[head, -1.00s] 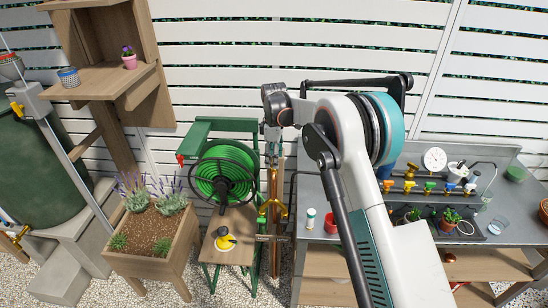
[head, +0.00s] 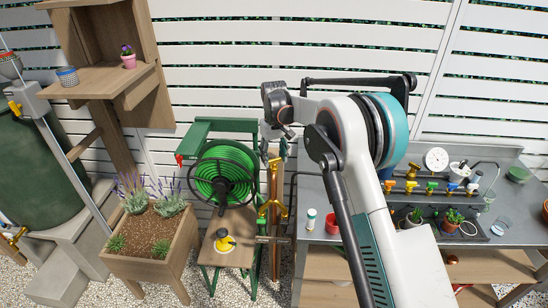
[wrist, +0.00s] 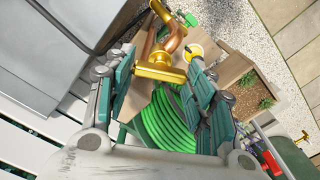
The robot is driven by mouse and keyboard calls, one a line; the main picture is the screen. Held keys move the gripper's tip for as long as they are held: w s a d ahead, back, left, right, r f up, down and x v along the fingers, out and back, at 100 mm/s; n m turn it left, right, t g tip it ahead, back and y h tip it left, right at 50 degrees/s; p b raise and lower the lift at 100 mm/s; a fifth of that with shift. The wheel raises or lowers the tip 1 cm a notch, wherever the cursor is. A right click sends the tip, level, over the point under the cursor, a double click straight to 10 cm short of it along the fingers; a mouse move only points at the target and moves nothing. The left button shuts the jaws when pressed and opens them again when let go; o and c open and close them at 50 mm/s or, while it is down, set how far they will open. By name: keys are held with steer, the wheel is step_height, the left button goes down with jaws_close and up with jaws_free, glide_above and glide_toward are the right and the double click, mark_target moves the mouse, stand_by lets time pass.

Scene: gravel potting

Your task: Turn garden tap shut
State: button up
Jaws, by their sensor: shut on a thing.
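The garden tap (head: 272,208) is a brass standpipe with a yellow-brass spout, upright between the hose reel and the bench. Its brass bar handle (wrist: 160,73) shows in the wrist view between my two dark green finger pads. My gripper (wrist: 163,92) is shut on this handle, with one finger at each end of the bar. In the head view my gripper (head: 282,146) is at the top of the standpipe, small and partly hidden by my own wrist. I cannot tell exactly how far the handle is turned.
A green hose reel (head: 222,175) stands close left of the tap. A planter (head: 157,270) with lavender is further left. The metal bench (head: 478,256) with a valve manifold (head: 427,187) is to the right. A slatted white fence (head: 225,60) is behind.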

mark_target(274, 159)
steer(key=m, duration=0.5)
steer(key=shift+m, duration=0.3)
stand_by(0.4)
steer(key=o, duration=1.1)
steer(key=shift+c, duration=0.2)
step_height(274, 159, up, 12)
